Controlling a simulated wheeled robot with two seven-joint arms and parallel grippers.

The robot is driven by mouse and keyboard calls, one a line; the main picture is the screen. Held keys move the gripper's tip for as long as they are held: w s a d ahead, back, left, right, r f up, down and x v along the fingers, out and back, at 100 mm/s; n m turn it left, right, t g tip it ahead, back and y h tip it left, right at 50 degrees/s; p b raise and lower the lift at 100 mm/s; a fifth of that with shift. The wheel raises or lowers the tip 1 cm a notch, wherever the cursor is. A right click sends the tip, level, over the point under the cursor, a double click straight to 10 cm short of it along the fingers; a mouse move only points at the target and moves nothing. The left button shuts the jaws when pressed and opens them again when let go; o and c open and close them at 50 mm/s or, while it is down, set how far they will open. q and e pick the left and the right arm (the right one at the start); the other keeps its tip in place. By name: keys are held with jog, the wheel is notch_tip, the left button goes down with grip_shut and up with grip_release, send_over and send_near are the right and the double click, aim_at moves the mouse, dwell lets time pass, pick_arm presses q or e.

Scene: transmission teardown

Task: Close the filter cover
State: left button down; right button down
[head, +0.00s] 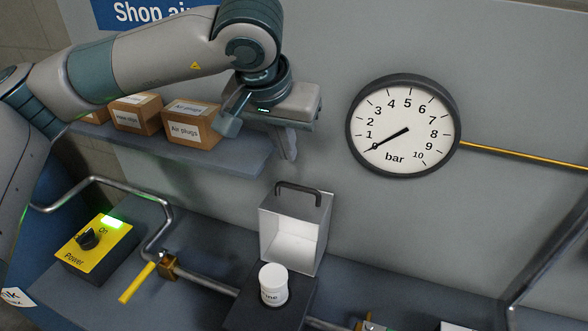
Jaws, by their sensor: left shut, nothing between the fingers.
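The filter cover (309,214) is a silver box with a dark handle (299,189) on its upper end. It stands open, tipped up behind a white filter cartridge (273,284), and its pale inside faces the front. The cartridge, with partly readable dark lettering, stands upright on a dark base (291,318). My left gripper (289,152) is shut and empty, above the cover in the picture and apart from it, near the right end of the shelf. My right gripper is out of view.
A wall shelf (235,160) holds cardboard boxes (190,124) beside my left wrist. A round gauge (403,125) reads about zero. A yellow power switch box (97,249), metal pipes and a yellow-handled valve (137,283) lie left of the cover.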

pick_arm(q)
jog(key=shift+w+f, duration=0.1)
jog(key=p, duration=0.4)
send_over(294, 195)
jog(key=f, duration=0.7)
jog(key=shift+s+f, duration=0.15)
jog(key=shift+s, duration=0.2)
jog(key=shift+x, duration=0.9)
